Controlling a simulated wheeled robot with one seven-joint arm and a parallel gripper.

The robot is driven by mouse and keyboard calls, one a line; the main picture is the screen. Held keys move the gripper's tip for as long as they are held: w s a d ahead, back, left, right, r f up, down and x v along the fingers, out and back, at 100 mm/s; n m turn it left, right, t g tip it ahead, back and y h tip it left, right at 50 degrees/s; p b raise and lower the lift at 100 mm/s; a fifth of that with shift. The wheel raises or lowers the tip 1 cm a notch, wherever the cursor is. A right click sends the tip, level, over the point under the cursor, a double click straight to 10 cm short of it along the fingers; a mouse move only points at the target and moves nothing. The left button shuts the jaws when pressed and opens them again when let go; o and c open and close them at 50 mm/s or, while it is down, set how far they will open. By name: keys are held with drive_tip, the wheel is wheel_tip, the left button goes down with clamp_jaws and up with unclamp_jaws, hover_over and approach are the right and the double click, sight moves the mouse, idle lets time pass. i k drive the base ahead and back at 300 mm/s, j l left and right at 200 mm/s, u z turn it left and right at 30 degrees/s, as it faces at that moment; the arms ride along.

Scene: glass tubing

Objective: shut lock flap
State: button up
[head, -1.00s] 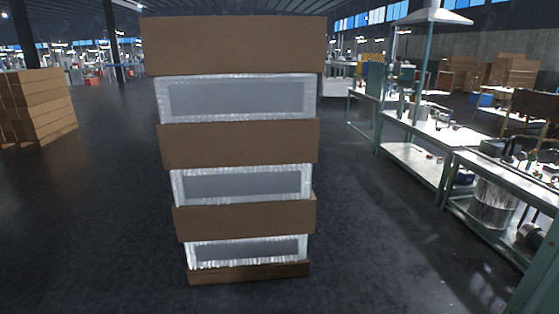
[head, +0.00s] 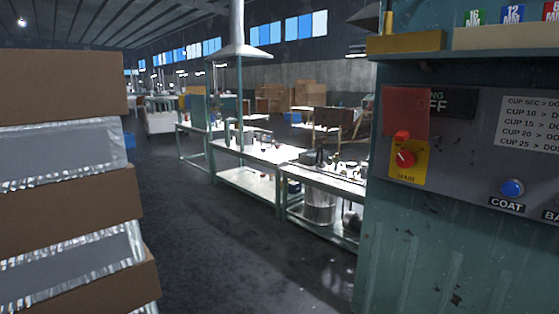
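My gripper is not in view. A teal machine cabinet (head: 420,240) stands close at the right, with a control panel on its front. On the panel a red rotary switch (head: 404,157) sits on a yellow plate (head: 408,176). Directly above it is a flat red square piece (head: 406,108), which partly covers a dark display reading "OFF". I cannot tell whether this red piece is the lock flap. No other flap is clearly visible.
A blue button (head: 512,187) labelled "COAT" and a white text sheet (head: 530,122) are on the panel. A stack of cartons (head: 65,205) fills the left edge. Workbenches (head: 255,150) line the middle back. Open dark floor (head: 225,255) lies between stack and cabinet.

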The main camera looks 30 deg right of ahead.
sight(404, 109)
drive_tip(key=i+j+z, duration=0.2)
drive_tip(key=i+z, duration=0.25)
drive_tip(key=i+j+z, duration=0.7)
drive_tip(key=j+z, duration=0.2)
drive_tip(key=i+j+z, duration=0.2)
drive_tip(key=j+z, duration=0.2)
drive_tip(key=j, duration=0.1)
